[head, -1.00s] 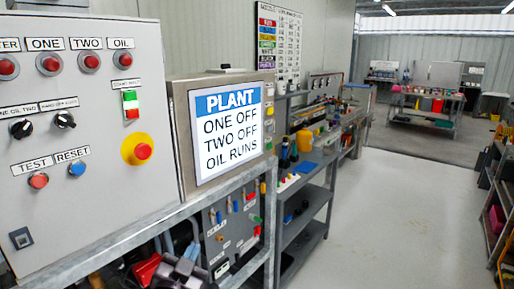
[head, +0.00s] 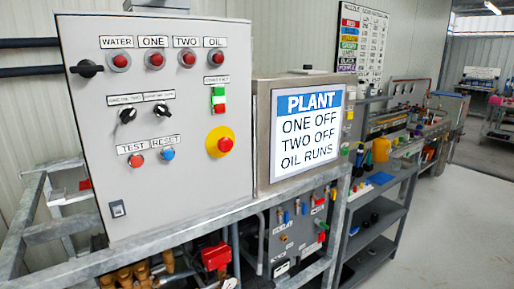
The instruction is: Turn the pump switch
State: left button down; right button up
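The grey control panel (head: 165,190) fills the left half of the head view. It carries two small black rotary switches, a left one (head: 127,115) and a right one (head: 159,111), under small labels; the left label seems to read ONE OIL TWO. I cannot tell for certain which is the pump switch. The plant display (head: 310,128) reads ONE OFF, TWO OFF, OIL RUNS. Neither of my grippers shows in this view.
The panel also has red lamps (head: 153,59), a green-and-red button (head: 218,100), a yellow-backed red stop button (head: 225,145) and test and reset buttons. A grey metal frame (head: 120,262) runs below it. Shelves (head: 385,235) stand to the right; open floor (head: 465,235) lies beyond.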

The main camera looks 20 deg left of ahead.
aim_at(127, 115)
jog(key=u, duration=1.25)
jog(key=i, duration=0.05)
